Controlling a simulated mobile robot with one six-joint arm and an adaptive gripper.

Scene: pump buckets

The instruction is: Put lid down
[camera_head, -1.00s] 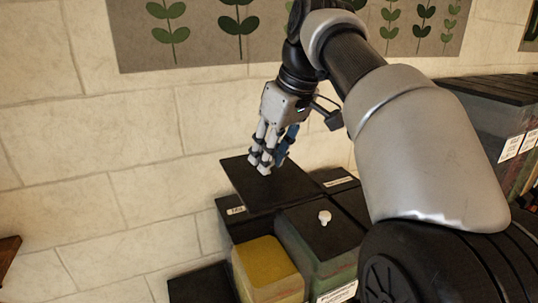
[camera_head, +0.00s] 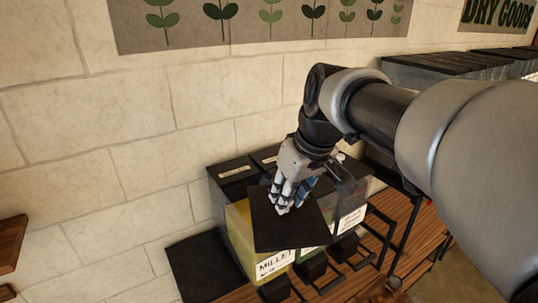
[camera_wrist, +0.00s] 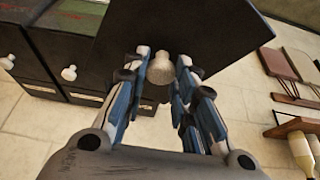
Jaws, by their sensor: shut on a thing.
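The lid (camera_head: 285,232) is a flat black square. It also shows in the wrist view (camera_wrist: 235,40), with a pale round knob (camera_wrist: 160,72). My gripper (camera_head: 287,200) is shut on this knob; its blue-grey fingers (camera_wrist: 160,95) stand on both sides of it in the wrist view. In the head view the lid is tilted and hangs over the yellow millet bucket (camera_head: 240,235), covering most of its top. Whether the lid touches the bucket cannot be told.
Another dark square panel (camera_head: 200,268) lies left of the bucket. Dark-lidded buckets (camera_head: 232,166) stand behind, against the pale wall. Dark scoop-like shapes (camera_head: 312,268) are along the wooden counter (camera_head: 365,285) in front. The wrist view shows wooden boards (camera_wrist: 290,65) at the right.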

